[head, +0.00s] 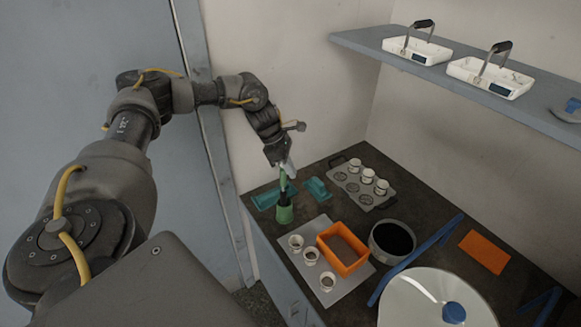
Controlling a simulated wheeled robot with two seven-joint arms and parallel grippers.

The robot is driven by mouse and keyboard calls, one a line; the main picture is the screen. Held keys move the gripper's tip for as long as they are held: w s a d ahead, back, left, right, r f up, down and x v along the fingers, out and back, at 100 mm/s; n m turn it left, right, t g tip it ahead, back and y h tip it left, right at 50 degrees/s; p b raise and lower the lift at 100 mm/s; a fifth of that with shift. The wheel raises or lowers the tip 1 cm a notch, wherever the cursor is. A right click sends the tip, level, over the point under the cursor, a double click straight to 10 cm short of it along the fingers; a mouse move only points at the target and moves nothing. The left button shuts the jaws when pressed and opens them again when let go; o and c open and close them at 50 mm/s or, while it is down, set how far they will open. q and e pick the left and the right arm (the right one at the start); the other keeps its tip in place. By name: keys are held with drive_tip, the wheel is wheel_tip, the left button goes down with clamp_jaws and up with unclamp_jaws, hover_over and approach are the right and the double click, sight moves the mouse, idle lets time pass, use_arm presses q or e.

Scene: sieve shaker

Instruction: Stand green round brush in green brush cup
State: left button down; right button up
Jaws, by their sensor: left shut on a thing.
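My left gripper (287,168) is above the back left part of the dark bench, pointing down and shut on the green round brush (283,181). The brush is upright, with its green handle at the top and dark bristles below. The green brush cup (284,214) stands on the bench directly beneath it. The bristles overlap the cup's mouth in the picture; I cannot tell how deep they are inside. My right gripper is not in view.
Teal trays (266,199) lie beside the cup. A grey rack (352,173) with white-lidded jars is behind to the right. In front are a grey plate (318,284) with small cups, an orange tray (342,266), a dark round pan (392,258) and an orange mat (484,252).

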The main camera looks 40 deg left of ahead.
use_arm(q)
drive_tip(key=shift+f+b, duration=0.85)
drive_tip(key=shift+f, duration=0.7)
drive_tip(key=c, duration=1.5)
unclamp_jaws()
drive_tip(key=shift+b+v, duration=1.45)
drive_tip(key=shift+v, duration=3.95)
drive_tip(key=shift+d, duration=0.1)
